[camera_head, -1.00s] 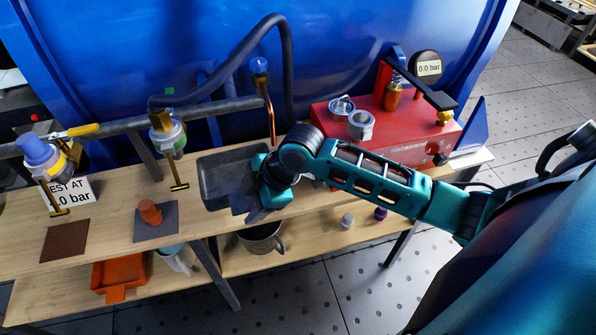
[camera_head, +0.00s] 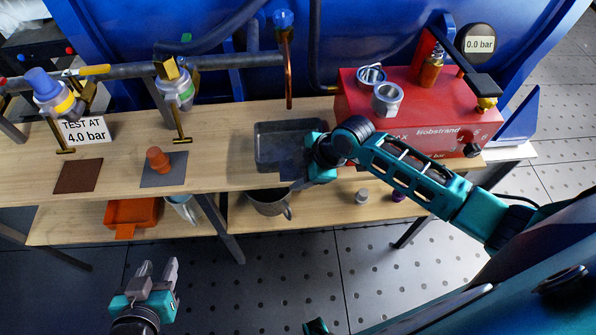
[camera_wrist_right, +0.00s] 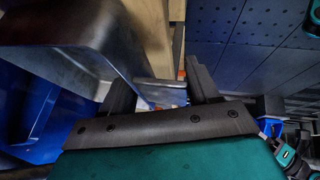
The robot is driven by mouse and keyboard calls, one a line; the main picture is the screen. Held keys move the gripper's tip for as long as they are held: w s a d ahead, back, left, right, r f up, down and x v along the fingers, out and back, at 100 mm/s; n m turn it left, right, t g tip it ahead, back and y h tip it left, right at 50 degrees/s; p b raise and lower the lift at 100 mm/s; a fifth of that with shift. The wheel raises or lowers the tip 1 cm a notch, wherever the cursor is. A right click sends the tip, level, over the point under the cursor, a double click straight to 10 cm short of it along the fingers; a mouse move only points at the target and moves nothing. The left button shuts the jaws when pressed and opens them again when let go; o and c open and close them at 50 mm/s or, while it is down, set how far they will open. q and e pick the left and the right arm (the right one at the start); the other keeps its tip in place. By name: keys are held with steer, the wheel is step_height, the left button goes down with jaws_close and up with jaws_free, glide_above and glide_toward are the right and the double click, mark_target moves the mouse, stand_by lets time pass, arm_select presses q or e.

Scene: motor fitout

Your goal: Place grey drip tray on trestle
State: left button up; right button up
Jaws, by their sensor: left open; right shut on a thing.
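The grey drip tray (camera_head: 264,150) is over the wooden top of the trestle (camera_head: 222,170), just left of the red test pump. I cannot tell whether it rests on the wood or hovers slightly above. My right gripper (camera_head: 304,172) is shut on the tray at its front right. In the right wrist view, the tray wall (camera_wrist_right: 75,45) fills the upper left, and a piece of metal lies between the fingers of my right gripper (camera_wrist_right: 163,92). My left gripper (camera_head: 158,275) is open and empty, low in front of the trestle.
The red pump (camera_head: 410,115) stands right of the tray. A copper pipe (camera_head: 288,75) hangs down behind it. A grey mat with an orange plug (camera_head: 157,160) and a brown mat (camera_head: 78,176) lie left. A mug (camera_head: 270,203) and orange tray (camera_head: 130,213) are on the lower shelf.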

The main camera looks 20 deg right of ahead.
steer(key=shift+f, duration=0.5)
steer(key=o, duration=1.2)
steer(key=shift+r, duration=0.15)
